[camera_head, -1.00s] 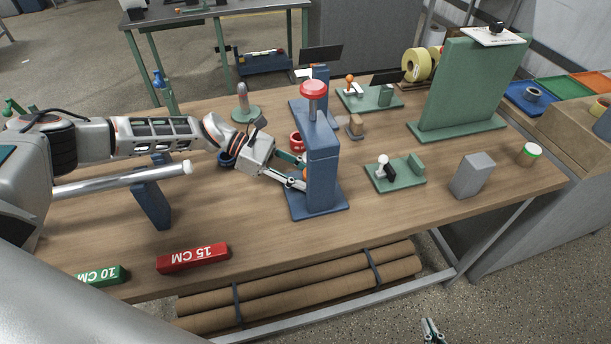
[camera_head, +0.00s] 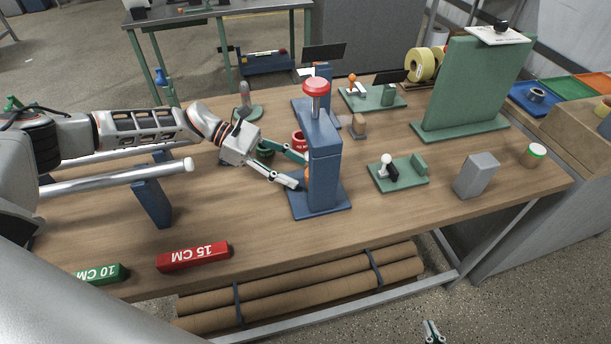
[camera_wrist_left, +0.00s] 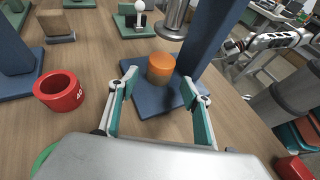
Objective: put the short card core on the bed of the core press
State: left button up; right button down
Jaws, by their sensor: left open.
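The short card core (camera_wrist_left: 160,68), an orange-brown cylinder, stands upright on the blue bed (camera_wrist_left: 150,101) of the core press, below the metal ram (camera_wrist_left: 172,27). In the head view only a sliver of the core (camera_head: 308,173) shows beside the press column (camera_head: 324,165); the red-knobbed press hides the rest. My left gripper (camera_wrist_left: 160,84) is open, its fingers apart on either side just short of the core, with no contact visible. It also shows left of the press in the head view (camera_head: 301,172). My right gripper (camera_head: 433,330) is small at the bottom edge, away from the table.
A red ring (camera_wrist_left: 59,91) stands beside the press, and a dark green ring (camera_head: 265,149) is behind my left gripper. A green fixture (camera_head: 398,174) and a grey block (camera_head: 476,176) stand to the right. Red (camera_head: 193,257) and green (camera_head: 101,274) length bars lie at the front.

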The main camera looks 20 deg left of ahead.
pick_arm(q)
jog(key=b+v, duration=0.1)
jog(key=v, duration=0.5)
jog(key=shift+a, duration=0.15)
jog(key=shift+a+r, duration=0.3)
jog(key=shift+a, duration=0.3)
